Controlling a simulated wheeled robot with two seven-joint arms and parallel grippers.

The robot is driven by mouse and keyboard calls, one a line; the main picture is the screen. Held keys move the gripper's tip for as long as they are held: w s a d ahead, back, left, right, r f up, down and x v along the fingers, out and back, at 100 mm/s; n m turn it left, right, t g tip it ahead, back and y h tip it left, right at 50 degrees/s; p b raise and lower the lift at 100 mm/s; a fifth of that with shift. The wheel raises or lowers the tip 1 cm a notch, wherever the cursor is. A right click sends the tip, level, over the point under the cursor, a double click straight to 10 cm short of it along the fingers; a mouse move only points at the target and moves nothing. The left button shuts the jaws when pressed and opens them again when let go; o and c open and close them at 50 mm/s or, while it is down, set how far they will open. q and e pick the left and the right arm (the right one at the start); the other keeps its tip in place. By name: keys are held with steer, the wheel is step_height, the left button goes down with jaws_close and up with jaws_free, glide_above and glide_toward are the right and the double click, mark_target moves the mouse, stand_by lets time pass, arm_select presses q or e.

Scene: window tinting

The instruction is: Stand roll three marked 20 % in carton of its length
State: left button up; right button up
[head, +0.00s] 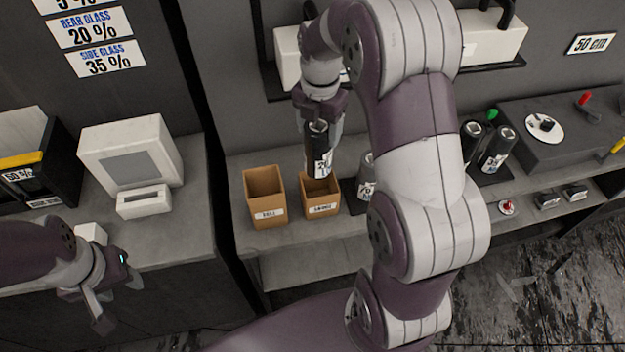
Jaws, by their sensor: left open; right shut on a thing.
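My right gripper (321,112) is shut on a dark roll (317,150) with a white label, held upright. The label's figure is partly hidden and too small to read surely. The roll's lower end overlaps the mouth of the right-hand brown carton (320,199); I cannot tell whether it is inside or just above. A second open carton (265,195) stands to its left. Both cartons have small white labels that are hard to read. My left gripper (117,285) is open and empty at the lower left, in front of the left counter.
More dark rolls (497,150) stand to the right, and another (366,175) stands just right of the cartons, partly behind my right arm. A white device (130,155) sits on the left counter. A wall sign (90,30) lists percentages. A gap separates the counters.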

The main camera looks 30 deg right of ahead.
steer(key=p, duration=0.2)
glide_above(319, 173)
steer(key=w+d, duration=0.1)
steer(key=w, duration=0.1)
steer(key=f, duration=0.5)
steer(key=shift+s+d+f, duration=0.15)
steer(key=shift+s+f, duration=0.05)
steer(key=shift+f, duration=0.15)
steer(key=f, duration=0.5)
steer(key=f+p, duration=0.1)
steer(key=f, duration=0.2)
steer(key=shift+w+f, duration=0.15)
steer(key=shift+w, duration=0.2)
steer(key=shift+f, duration=0.35)
arm_select(q)
steer(key=r, duration=0.3)
steer(key=shift+s+r, duration=0.2)
steer(key=shift+s, duration=0.1)
arm_select(e)
steer(key=shift+f, duration=0.1)
steer(key=o, duration=1.3)
steer(key=shift+f, duration=0.15)
steer(key=shift+c, duration=0.2)
steer(key=o, duration=0.4)
